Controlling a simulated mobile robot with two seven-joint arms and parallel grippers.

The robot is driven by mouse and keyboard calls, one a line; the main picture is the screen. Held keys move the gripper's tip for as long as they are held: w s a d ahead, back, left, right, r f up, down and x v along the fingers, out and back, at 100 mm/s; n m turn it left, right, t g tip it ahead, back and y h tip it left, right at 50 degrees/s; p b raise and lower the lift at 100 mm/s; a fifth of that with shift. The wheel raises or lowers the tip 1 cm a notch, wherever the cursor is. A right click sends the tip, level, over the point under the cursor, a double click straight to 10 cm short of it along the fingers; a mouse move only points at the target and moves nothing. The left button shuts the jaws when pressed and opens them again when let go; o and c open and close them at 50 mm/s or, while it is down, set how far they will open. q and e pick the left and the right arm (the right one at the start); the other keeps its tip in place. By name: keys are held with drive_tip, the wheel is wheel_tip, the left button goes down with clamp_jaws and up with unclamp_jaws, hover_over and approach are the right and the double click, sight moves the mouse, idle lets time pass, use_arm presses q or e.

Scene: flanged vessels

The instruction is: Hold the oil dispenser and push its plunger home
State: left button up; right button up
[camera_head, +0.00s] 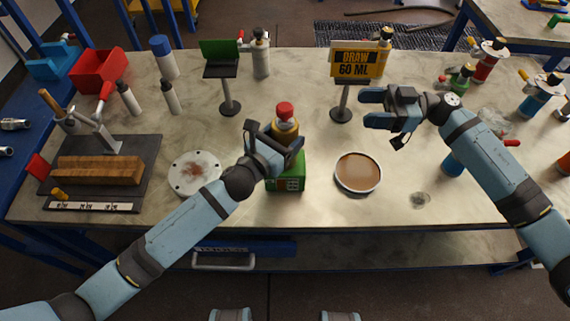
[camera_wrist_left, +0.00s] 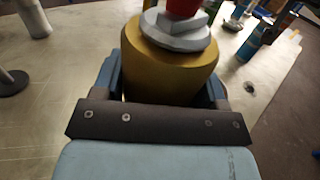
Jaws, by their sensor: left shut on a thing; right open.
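The oil dispenser (camera_head: 287,128) stands at the front middle of the table, with a red plunger top and a yellow upper body. It is upright, on or just behind a green box-like base (camera_head: 290,182); my gripper hides where they meet. In the left wrist view its yellow body (camera_wrist_left: 170,60) sits between the fingers, with a grey collar and red top above. My left gripper (camera_head: 276,140) is shut on the yellow body. My right gripper (camera_head: 366,107) is open and empty, to the right of the dispenser and apart from it.
A sign reading "DRAW 60 ML" (camera_head: 356,62) stands behind. A round dish of brown liquid (camera_head: 358,172) is right of the dispenser, and a flanged disc (camera_head: 195,173) is left. A green panel stand (camera_head: 220,58), a red bin (camera_head: 98,70) and several bottles stand further back.

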use_arm(q)
drive_tip(key=o, duration=1.2)
drive_tip(key=shift+o, duration=0.2)
drive_tip(key=v, duration=1.2)
